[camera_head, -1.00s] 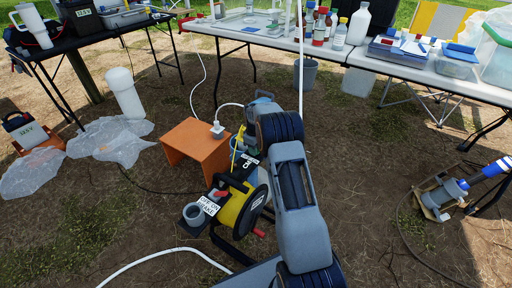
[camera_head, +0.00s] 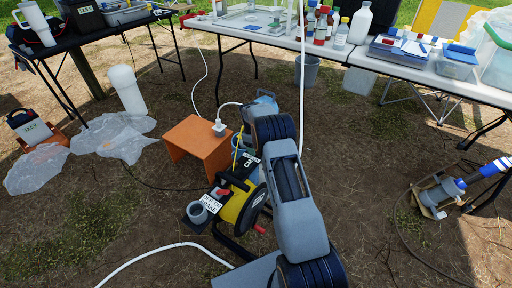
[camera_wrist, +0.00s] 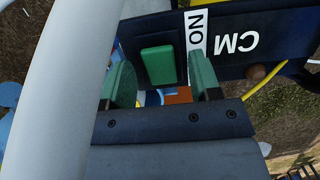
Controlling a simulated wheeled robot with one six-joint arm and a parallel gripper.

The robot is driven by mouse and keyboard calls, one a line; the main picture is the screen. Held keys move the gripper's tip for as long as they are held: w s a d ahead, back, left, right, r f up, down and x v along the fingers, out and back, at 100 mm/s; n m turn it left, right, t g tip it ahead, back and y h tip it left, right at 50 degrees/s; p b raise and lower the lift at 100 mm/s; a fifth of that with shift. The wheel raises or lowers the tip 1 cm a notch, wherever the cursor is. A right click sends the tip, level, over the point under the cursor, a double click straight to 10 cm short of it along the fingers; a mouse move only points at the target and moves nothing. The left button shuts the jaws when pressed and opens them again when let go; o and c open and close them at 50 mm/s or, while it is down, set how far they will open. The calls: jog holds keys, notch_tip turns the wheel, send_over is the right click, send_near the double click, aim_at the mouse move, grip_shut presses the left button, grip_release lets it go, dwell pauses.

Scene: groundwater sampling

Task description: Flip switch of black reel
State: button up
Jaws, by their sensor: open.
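The black reel (camera_head: 240,205) with a yellow side stands on the ground in front of my arm in the head view. It bears white labels, a red handle and a grey cup-like part. A green switch-like block (camera_wrist: 158,65) sits on the panel beside the "ON" label. My gripper (camera_wrist: 163,84) is open, with one green finger on each side of the block's lower end. I cannot tell whether either finger touches it. In the head view my arm hides the gripper.
An orange stool (camera_head: 199,144) with a white plug (camera_head: 218,129) stands behind the reel. A white hose (camera_head: 165,252) lies on the ground at the front. In the wrist view a pale thick tube (camera_wrist: 58,90) crosses the left side. Tables with bottles (camera_head: 325,25) stand behind.

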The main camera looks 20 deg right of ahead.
notch_tip(320, 180, up, 14)
jog(key=w+a+p, duration=0.1)
jog(key=w+p, duration=0.1)
jog(key=p, duration=0.2)
jog(key=shift+w+a+f, duration=0.15)
jog(key=shift+a+f, duration=0.05)
jog(key=shift+a, duration=0.1)
jog(key=s+a+r+m+t+p, duration=0.15)
jog(key=s+r+p, duration=0.3)
jog(key=r, duration=0.45)
jog(key=s+a+r+p, duration=0.3)
jog(key=r+p, duration=0.2)
jog(key=r, duration=0.5)
jog(key=s+a+r+m+t+p, duration=0.15)
jog(key=s+r+p, duration=0.3)
jog(key=r, duration=0.45)
jog(key=s+a+r+m+t+p, duration=0.1)
jog(key=s+a+r+p, duration=0.1)
jog(key=s+r+p, duration=0.4)
jog(key=s+a+r+m+t+y+p, duration=0.1)
jog(key=s+r+p, duration=0.5)
jog(key=s, duration=0.9)
jog(key=shift+a+r+m+p, duration=0.3)
jog(key=shift+a+m+p, duration=0.2)
jog(key=shift+a+m, duration=0.4)
